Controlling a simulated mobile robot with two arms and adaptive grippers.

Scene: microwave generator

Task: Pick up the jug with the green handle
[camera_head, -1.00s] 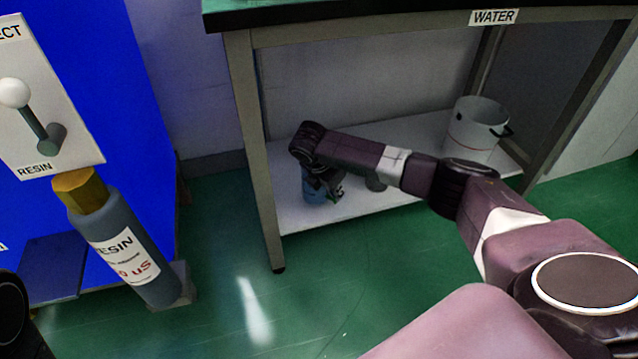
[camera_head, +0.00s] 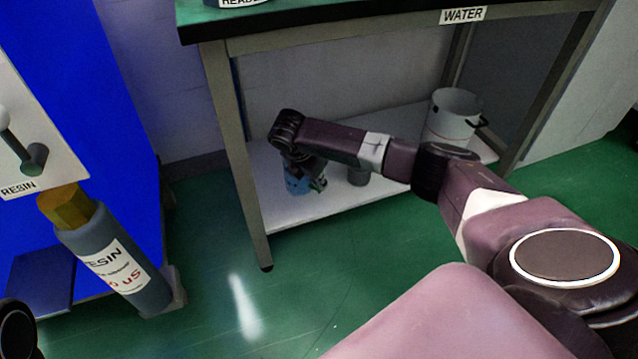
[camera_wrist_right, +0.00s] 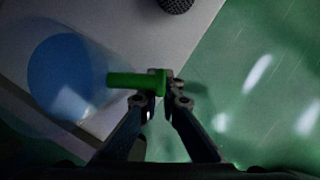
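The jug (camera_head: 297,184) is blue and stands on the low white shelf under the table, partly hidden by my right gripper. In the right wrist view its round blue body (camera_wrist_right: 65,75) is at the left, and its green handle (camera_wrist_right: 135,80) reaches right to my fingertips. My right gripper (camera_head: 318,180) comes down from above beside the jug. In the right wrist view its fingertips (camera_wrist_right: 168,86) are close together with the end of the green handle between them. My left gripper is not in view.
A table leg (camera_head: 238,165) stands left of the jug. The table top overhangs the shelf. A resin bottle (camera_head: 120,270) is at the left.

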